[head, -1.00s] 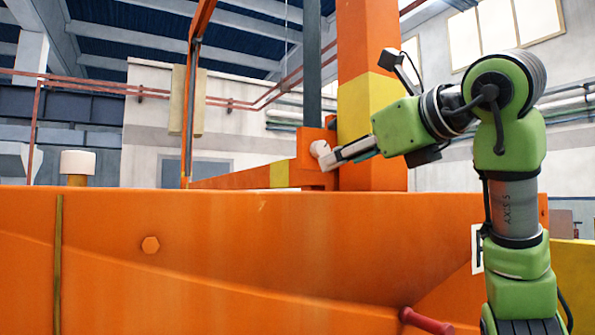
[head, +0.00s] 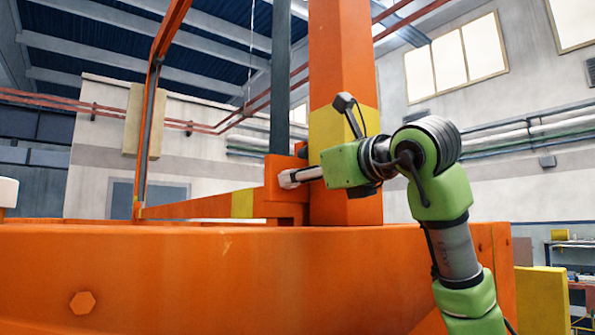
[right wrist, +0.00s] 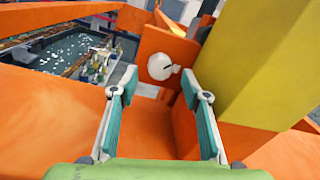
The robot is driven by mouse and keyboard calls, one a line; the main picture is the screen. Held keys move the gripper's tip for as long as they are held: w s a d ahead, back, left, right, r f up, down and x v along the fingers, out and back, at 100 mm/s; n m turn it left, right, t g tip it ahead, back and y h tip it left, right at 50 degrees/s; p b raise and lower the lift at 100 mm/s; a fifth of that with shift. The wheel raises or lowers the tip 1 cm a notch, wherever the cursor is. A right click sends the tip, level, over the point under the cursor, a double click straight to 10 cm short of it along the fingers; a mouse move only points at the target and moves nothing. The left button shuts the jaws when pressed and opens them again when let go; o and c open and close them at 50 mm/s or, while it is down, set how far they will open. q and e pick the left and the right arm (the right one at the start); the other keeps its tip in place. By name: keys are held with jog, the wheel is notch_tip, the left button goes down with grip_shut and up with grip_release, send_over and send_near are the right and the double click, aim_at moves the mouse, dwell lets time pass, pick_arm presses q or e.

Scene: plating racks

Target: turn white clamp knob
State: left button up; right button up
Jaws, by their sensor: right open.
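The white clamp knob (right wrist: 160,66) is round with a small stub on its right side. In the right wrist view it sits on an orange plate (right wrist: 172,42), ahead of and between the fingertips of my right gripper (right wrist: 159,80). The two fingers, with teal pads, are spread apart with nothing between the pads. In the head view my right gripper (head: 301,176) reaches left, close to the orange bracket (head: 280,197) beside the post; finger and knob are hard to tell apart there. Whether they touch is unclear. My left gripper is not in view.
A thick orange and yellow post (head: 343,125) stands right beside the gripper, and its yellow face (right wrist: 262,65) fills the right of the wrist view. A large orange beam (head: 200,275) runs across below. A thin orange frame rises at left.

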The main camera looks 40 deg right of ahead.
jog(key=shift+w+d, duration=0.25)
jog(key=shift+w, duration=1)
jog(key=c, duration=1.1)
jog(key=shift+r+m+p, duration=0.1)
jog(key=shift+m+p, duration=0.2)
jog(key=shift+m, duration=0.1)
jog(key=m, duration=0.3)
jog(key=shift+m, duration=0.4)
jog(key=m, duration=0.4)
jog(key=shift+d+r+m+p, duration=0.1)
jog(key=shift+m+p, duration=0.2)
jog(key=shift+g, duration=0.3)
